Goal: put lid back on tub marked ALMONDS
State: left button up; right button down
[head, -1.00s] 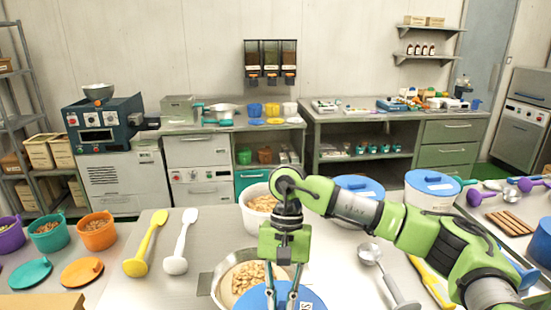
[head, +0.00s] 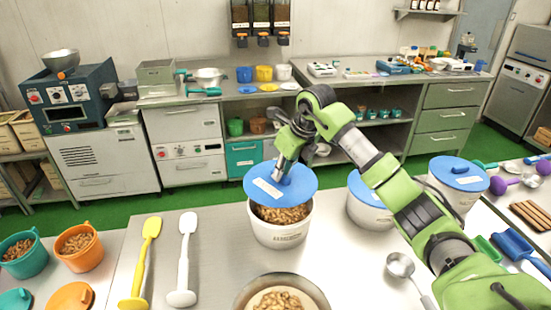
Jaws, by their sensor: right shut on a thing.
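A white tub (head: 279,235) filled with brown nuts stands on the steel table; the print on its front is too small to read. My right gripper (head: 284,172) is shut on a blue lid (head: 265,190) with a white label. The lid is tilted above the tub's mouth, covering its back part, and nuts show below the lid's front edge. I cannot tell whether lid and rim touch. My left gripper is not in view.
Two white tubs with blue lids, a nearer one (head: 369,212) and one farther right (head: 458,184), stand to the right. A steel bowl (head: 245,303) of nuts sits in front. A yellow spatula (head: 140,265), a white spatula (head: 183,260) and a metal scoop (head: 400,266) lie nearby.

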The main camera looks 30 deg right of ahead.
jog(key=shift+w+d, duration=0.1)
jog(key=shift+d, duration=0.1)
jog(key=shift+s+f+b, duration=0.3)
jog(key=shift+f+b, duration=0.15)
jog(key=shift+b, duration=0.1)
jog(key=shift+f, duration=0.35)
notch_tip(320, 180, down, 4)
jog(key=b, duration=0.3)
jog(key=shift+f, duration=0.25)
jog(key=shift+w+f+b, duration=0.1)
jog(key=shift+f+b, duration=0.1)
jog(key=shift+b, duration=0.1)
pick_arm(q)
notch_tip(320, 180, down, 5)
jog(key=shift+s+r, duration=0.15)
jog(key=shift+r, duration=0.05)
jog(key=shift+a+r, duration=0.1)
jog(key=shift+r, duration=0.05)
pick_arm(e)
jog(key=shift+r, duration=0.1)
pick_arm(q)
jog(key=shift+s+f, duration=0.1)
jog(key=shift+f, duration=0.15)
pick_arm(e)
jog(key=shift+f, duration=0.4)
